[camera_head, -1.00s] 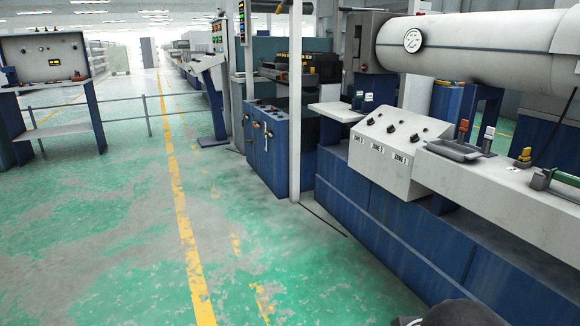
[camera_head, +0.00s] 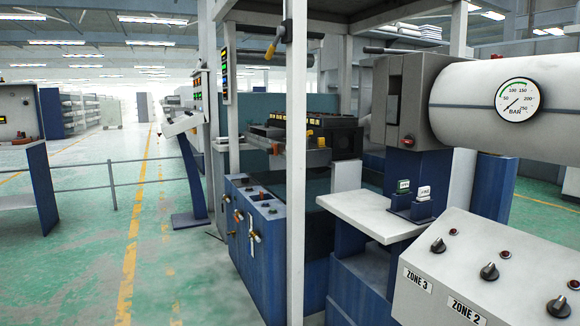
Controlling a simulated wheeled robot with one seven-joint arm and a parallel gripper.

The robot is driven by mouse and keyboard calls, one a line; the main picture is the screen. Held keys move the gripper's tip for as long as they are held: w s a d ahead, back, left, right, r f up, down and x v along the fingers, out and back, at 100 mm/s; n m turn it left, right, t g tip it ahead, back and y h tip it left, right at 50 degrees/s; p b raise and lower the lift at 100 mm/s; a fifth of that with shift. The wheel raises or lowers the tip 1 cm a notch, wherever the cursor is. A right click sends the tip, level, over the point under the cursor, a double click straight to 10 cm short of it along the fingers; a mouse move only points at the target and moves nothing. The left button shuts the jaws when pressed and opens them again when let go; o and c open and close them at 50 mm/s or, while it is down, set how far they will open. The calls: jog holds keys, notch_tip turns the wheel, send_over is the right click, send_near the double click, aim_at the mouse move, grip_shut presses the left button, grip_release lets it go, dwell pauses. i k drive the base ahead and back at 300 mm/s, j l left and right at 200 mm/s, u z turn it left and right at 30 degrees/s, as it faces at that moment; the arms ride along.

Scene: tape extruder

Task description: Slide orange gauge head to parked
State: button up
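I cannot tell for sure which thing is the orange gauge head. A small orange-yellow handle (camera_head: 275,42) hangs on a bent rod near the top of the white-framed station. Small orange parts (camera_head: 320,142) show on the dark grey unit (camera_head: 335,137) behind the front post. No "parked" marking is readable. My gripper is not in view.
A white post (camera_head: 296,200) stands in front of a blue cabinet (camera_head: 250,245) with several knobs. A white shelf (camera_head: 365,215) juts out beside it. The zone panel (camera_head: 490,275) and the barrel with a BAR dial (camera_head: 517,100) fill the right. Green floor (camera_head: 80,270) lies open at left.

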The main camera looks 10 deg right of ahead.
aim_at(273, 150)
jog(key=i+l+u, duration=0.15)
jog(key=i, duration=0.4)
jog(key=i+j, duration=0.25)
jog(key=i, duration=0.25)
jog(key=i+j, duration=0.25)
jog(key=i, duration=0.25)
jog(key=l+z, duration=0.05)
